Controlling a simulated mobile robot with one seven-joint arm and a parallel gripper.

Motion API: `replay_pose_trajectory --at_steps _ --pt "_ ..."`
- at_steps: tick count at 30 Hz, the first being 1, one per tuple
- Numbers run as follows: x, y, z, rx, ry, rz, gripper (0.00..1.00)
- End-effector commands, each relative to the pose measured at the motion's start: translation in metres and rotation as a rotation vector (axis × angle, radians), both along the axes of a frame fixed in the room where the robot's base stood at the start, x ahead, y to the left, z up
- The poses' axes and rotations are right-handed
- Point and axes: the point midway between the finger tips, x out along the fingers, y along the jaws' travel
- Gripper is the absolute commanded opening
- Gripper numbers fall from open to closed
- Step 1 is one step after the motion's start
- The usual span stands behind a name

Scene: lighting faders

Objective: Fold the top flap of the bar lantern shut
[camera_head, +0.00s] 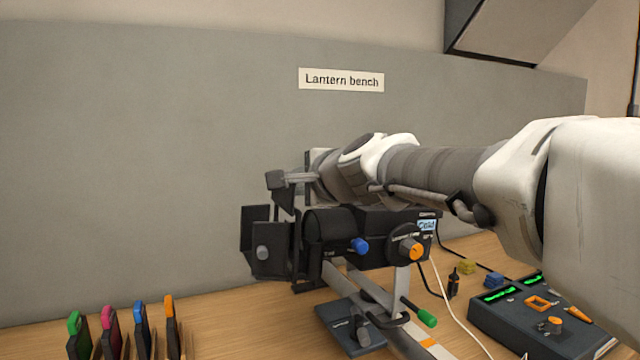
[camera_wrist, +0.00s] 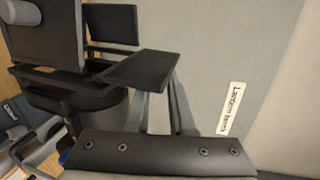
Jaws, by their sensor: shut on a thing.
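The bar lantern (camera_head: 330,225) is a black body on a stand on the bench, with black flaps at its left-hand front end. Its top flap (camera_head: 274,181) shows as a small dark piece above the side flap (camera_head: 270,250). My gripper (camera_head: 290,177) reaches in from the right above the lantern, its fingers shut on the top flap. In the wrist view the top flap (camera_wrist: 142,68) is a dark plate at the fingers' ends, standing out from the lantern's front. Its exact angle is hard to tell. My arm hides part of the lantern's upper side.
A grey panel with a "Lantern bench" sign (camera_head: 341,79) stands behind. A control desk (camera_head: 520,320) with faders is at the lower right, with a white cable nearby. Several colour-tipped upright pieces (camera_head: 110,330) stand at the lower left. Air left of the lantern is clear.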

Motion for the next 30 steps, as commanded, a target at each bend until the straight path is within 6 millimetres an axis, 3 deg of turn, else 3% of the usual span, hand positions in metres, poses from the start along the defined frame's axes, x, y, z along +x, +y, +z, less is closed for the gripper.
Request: replay_pose_trajectory --at_steps 1,6,17,30 --pt "0.0 0.0 0.0 0.001 0.0 0.0 0.25" --pt "0.0 0.0 0.0 0.0 0.0 0.0 0.52" --pt "-0.001 0.002 0.003 -0.037 -0.016 0.001 0.52" --pt "-0.009 0.018 0.011 -0.383 -0.18 0.003 0.52"
